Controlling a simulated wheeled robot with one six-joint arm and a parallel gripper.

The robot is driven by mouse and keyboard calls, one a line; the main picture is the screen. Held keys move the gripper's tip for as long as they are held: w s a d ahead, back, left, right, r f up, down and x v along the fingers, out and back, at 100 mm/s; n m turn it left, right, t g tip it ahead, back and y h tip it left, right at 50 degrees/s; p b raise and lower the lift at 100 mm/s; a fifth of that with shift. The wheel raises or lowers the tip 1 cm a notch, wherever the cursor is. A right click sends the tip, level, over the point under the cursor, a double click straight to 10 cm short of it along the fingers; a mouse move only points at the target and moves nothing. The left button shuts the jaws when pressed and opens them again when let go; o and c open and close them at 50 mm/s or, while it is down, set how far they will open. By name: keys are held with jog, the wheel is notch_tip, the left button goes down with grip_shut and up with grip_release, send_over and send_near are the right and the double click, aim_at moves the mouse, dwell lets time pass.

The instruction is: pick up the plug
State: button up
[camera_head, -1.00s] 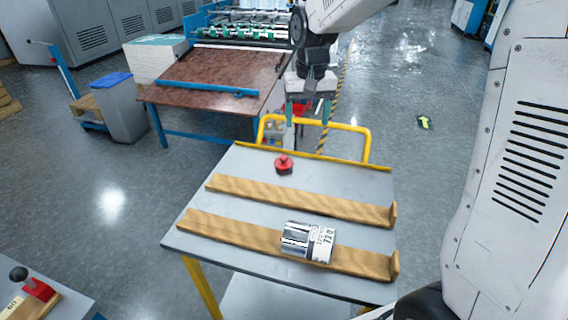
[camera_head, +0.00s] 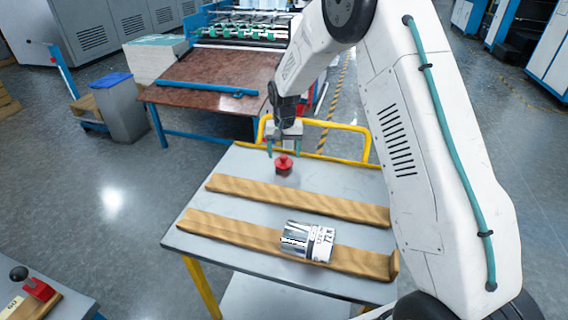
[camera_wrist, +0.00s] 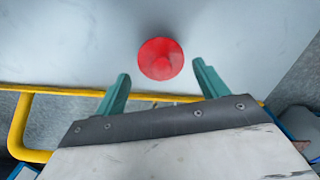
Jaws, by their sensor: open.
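The red plug (camera_head: 284,165) stands on the grey top of a cart (camera_head: 330,174), near its back edge. In the wrist view the plug (camera_wrist: 161,59) appears round, ahead of and between the two green fingers. My gripper (camera_head: 284,150) is open and empty, with its fingers just behind and above the plug in the head view. It also shows in the wrist view (camera_wrist: 160,84), fingers spread wider than the plug. I see no contact between the fingers and the plug.
Two wooden rails (camera_head: 300,200) lie across the cart in front of the plug. A silver roll (camera_head: 307,241) rests on the front rail (camera_head: 230,229). A yellow handle (camera_head: 345,126) rises at the cart's back edge. Another table with a red-handled item (camera_head: 38,289) stands at lower left.

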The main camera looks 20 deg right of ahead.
aim_at(284, 156)
notch_tip(284, 156, down, 4)
jog(key=shift+a+r, duration=0.1)
jog(key=shift+r, duration=0.05)
jog(key=c, duration=0.8)
jog(key=shift+r, duration=0.1)
